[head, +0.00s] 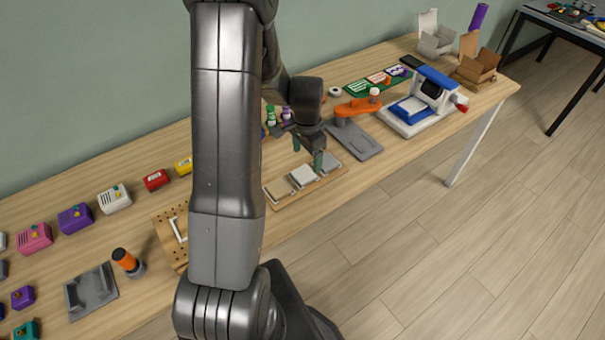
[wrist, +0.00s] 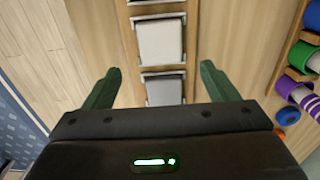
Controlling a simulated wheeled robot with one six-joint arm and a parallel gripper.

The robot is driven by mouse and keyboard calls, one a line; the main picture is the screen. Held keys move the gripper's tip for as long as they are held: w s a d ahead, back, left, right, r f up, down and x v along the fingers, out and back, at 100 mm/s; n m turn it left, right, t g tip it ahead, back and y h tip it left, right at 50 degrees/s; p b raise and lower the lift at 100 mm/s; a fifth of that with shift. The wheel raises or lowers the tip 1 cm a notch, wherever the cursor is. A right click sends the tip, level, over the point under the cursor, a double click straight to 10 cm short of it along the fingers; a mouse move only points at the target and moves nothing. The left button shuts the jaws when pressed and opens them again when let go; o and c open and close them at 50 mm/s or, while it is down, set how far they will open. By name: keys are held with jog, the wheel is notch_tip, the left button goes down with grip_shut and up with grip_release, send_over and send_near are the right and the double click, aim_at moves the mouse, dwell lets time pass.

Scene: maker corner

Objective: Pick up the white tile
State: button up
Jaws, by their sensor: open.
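The white tile (head: 303,175) sits in the middle place of a wooden tray (head: 287,201) on the bench. It also shows in the wrist view (wrist: 160,42), in a light holder. A beige tile (head: 278,189) lies on its left and a grey tile (head: 330,161) on its right in the head view. My gripper (head: 308,153) is over the tray's right part, with its green fingers apart and nothing between them. In the wrist view, the fingers (wrist: 160,84) appear either side of the grey tile (wrist: 164,89), and the white tile is beyond them.
An orange-armed device on a grey plate (head: 364,145) stands right of the tray. A pegboard (head: 166,228) lies to the left. Green and purple rolls on a wooden rack (wrist: 291,62) are at the right of the wrist view. The bench's front edge is close to the tray.

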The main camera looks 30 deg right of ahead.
aim_at(303, 173)
jog(key=shift+f, duration=0.6)
jog(key=f, duration=0.1)
jog(key=a+f+p, duration=0.1)
jog(key=f, duration=0.1)
jog(key=shift+f, duration=1.1)
jog(key=c, duration=1.1)
jog(key=shift+r, duration=0.1)
